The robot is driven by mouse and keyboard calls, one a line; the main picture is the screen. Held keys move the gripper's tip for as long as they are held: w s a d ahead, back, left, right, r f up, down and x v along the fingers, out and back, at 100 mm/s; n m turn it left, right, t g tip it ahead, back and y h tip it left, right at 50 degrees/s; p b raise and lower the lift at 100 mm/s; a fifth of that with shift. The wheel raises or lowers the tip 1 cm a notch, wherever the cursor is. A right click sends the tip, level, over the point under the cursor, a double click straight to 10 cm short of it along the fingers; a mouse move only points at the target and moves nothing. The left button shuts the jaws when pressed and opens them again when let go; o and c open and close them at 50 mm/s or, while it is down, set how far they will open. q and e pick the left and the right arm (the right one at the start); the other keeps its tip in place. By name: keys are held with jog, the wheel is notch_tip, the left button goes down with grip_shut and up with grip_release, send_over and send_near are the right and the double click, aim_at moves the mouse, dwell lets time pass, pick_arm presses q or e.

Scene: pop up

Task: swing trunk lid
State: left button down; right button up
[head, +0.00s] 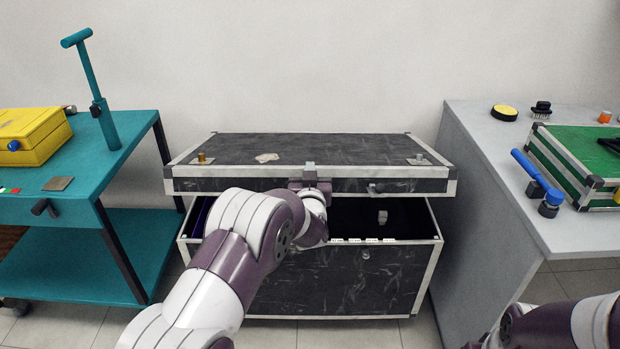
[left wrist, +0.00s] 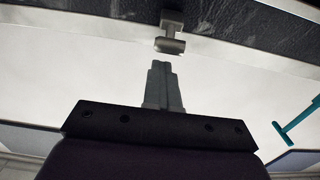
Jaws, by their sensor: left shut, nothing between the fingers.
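The black trunk (head: 320,280) with pale metal edging stands on the floor against the wall. Its lid (head: 330,150) is raised a little, with a dark gap between it and the body. A metal latch (head: 310,168) sits at the middle of the lid's front edge; the latch piece also hangs from the lid in the left wrist view (left wrist: 170,42). My left gripper (head: 308,180) is at the lid's front middle; its fingertips are mostly hidden by the arm. In the left wrist view my left gripper (left wrist: 161,66) is shut and empty, just short of the latch piece. My right gripper is out of view.
A teal cart (head: 85,165) with a yellow case (head: 35,140) stands left of the trunk. A grey table (head: 480,150) with a green case (head: 575,160) stands close on the right. The wall is right behind the trunk.

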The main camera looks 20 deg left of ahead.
pick_arm(q)
jog(key=w+a+r+p, duration=0.1)
jog(key=w+r+p, duration=0.4)
jog(key=r, duration=0.4)
jog(key=shift+a, duration=0.15)
dwell(0.4)
jog(key=w+a+r+p, duration=0.2)
jog(key=w+r+p, duration=0.6)
jog(key=r+p, duration=0.5)
dwell(0.8)
jog(key=shift+r, duration=0.1)
jog(key=c, duration=1.4)
grip_release()
jog(key=shift+o, duration=0.2)
